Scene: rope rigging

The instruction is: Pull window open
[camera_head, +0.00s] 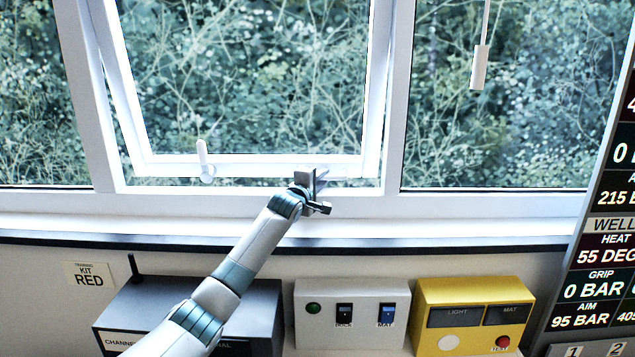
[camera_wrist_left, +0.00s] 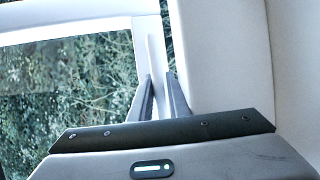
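The middle window (camera_head: 250,165) has a white sash around a pane with foliage behind it. The sash stands ajar, with a strip of foliage showing under its bottom rail. A white handle (camera_head: 205,160) sits upright on the rail's left part. My left gripper (camera_head: 313,180) is at the right part of the bottom rail, right of the handle. In the left wrist view its two fingers (camera_wrist_left: 160,90) are apart, with a white strip of the window frame (camera_wrist_left: 152,48) showing between and beyond them. Whether they touch it is unclear. My right gripper is not in view.
A dark-edged sill (camera_head: 480,232) runs under the window. Below are a dark box with an antenna (camera_head: 255,305), a white switch box (camera_head: 350,295) and a yellow box (camera_head: 475,290). A display panel (camera_head: 605,240) stands at the right. A white pull (camera_head: 480,68) hangs upper right.

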